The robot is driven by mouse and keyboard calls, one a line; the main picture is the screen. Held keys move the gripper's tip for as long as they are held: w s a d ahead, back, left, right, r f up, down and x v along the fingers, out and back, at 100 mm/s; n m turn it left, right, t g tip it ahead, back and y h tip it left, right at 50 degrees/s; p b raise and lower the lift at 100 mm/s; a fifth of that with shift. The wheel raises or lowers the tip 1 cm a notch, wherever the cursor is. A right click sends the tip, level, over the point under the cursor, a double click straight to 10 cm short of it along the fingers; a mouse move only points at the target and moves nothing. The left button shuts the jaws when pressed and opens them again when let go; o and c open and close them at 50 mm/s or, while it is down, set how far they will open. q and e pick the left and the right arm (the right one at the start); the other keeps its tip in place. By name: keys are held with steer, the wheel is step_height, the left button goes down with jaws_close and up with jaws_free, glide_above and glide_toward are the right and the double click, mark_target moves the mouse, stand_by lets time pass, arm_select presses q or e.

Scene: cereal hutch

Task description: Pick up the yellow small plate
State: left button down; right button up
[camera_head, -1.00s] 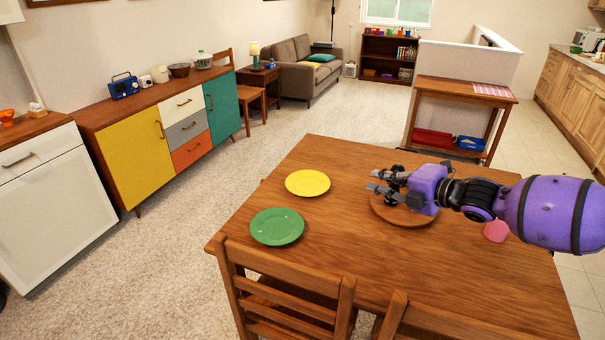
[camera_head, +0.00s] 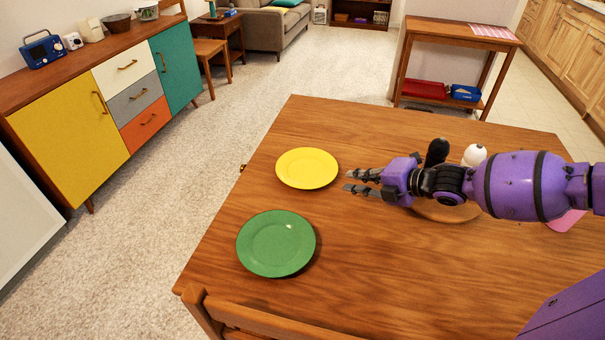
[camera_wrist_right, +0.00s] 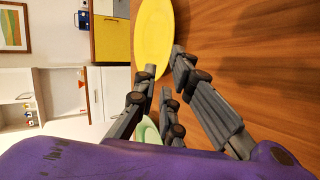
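The yellow small plate (camera_head: 307,168) lies flat on the wooden table (camera_head: 400,270), near its far left edge. My right gripper (camera_head: 349,181) is just to the right of the plate, fingers pointing left at its rim, open and empty. In the right wrist view the yellow plate (camera_wrist_right: 154,40) lies just beyond the spread fingertips (camera_wrist_right: 165,75). I cannot tell whether any finger touches it. My left gripper is not in view.
A larger green plate (camera_head: 276,243) lies nearer on the table. A round wooden board (camera_head: 445,213) is partly hidden under my right arm, with dark and white shakers (camera_head: 474,155) behind. A pink item (camera_head: 566,221) is at the right. A chair (camera_head: 260,322) stands at the front.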

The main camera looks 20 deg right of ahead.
mark_target(330, 179)
steer(key=shift+w+a+f, duration=0.1)
steer(key=shift+w+f, duration=0.05)
steer(key=shift+f, duration=0.6)
steer(key=shift+x, duration=1.15)
steer(key=shift+w+a, duration=0.1)
steer(key=shift+w, duration=0.25)
steer(key=b+x, duration=0.1)
steer(key=x, duration=0.3)
steer(key=shift+f, duration=0.25)
steer(key=shift+w+a+f, duration=0.15)
steer(key=shift+w, duration=0.2)
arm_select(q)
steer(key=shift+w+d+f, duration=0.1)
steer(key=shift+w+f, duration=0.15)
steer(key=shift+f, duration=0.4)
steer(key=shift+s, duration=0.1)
arm_select(e)
jaws_close()
